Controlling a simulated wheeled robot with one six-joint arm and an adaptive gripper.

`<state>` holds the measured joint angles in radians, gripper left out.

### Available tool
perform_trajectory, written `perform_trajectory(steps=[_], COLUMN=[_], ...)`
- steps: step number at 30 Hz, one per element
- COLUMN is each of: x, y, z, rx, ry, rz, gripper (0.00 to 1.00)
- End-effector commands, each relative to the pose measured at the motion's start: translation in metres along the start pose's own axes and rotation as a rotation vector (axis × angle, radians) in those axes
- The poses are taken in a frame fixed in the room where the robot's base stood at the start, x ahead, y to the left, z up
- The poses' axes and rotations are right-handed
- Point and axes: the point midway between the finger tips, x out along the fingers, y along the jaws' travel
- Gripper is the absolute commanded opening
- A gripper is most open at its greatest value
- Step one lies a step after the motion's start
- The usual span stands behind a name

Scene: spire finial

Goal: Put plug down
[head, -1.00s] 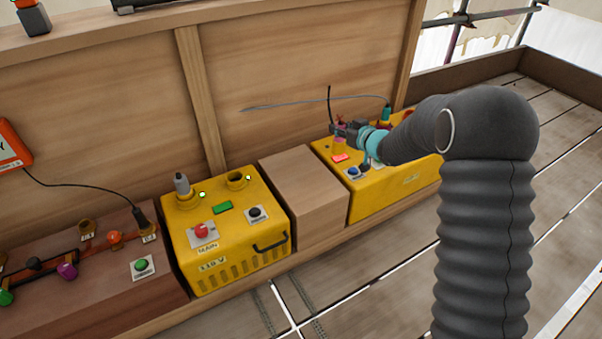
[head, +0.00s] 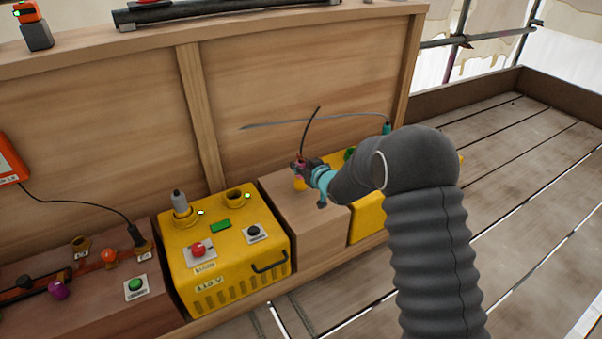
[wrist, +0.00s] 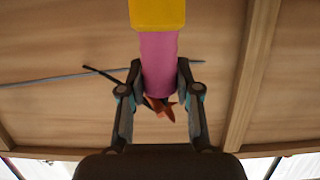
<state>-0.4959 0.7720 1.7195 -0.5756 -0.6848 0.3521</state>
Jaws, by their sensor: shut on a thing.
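The plug (wrist: 158,52) has a pink body with a yellow end and a black cable tail. My gripper (wrist: 157,80) is shut on its pink body in the wrist view. The yellow end points away past the fingertips. In the head view, my gripper (head: 300,169) holds the plug over the plain wooden block (head: 322,237) between the two yellow boxes. The plug's yellow end (head: 299,185) points down towards the block's top. I cannot tell whether it touches. My arm hides part of the block and most of the right yellow box (head: 366,220).
The left yellow box (head: 228,262) carries a grey plug (head: 180,203), an empty-looking socket (head: 236,195) and buttons. A brown panel (head: 110,310) with knobs stands further left. A wooden back wall (head: 290,90) rises behind. A thin grey cable runs along it.

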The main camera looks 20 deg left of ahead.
Motion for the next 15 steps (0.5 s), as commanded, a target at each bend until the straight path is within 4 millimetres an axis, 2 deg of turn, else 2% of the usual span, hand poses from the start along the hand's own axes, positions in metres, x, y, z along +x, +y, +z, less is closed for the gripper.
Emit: perform_trajectory(steps=[1, 4, 15], x=[0.003, 0.006, 0.008], y=[0.0, 0.0, 0.0], z=[0.01, 0.021, 0.026], rx=[0.001, 0.0, -0.001], ry=[-0.002, -0.001, 0.001], rz=[-0.001, -0.001, 0.0], gripper=[0.0, 0.0, 0.0])
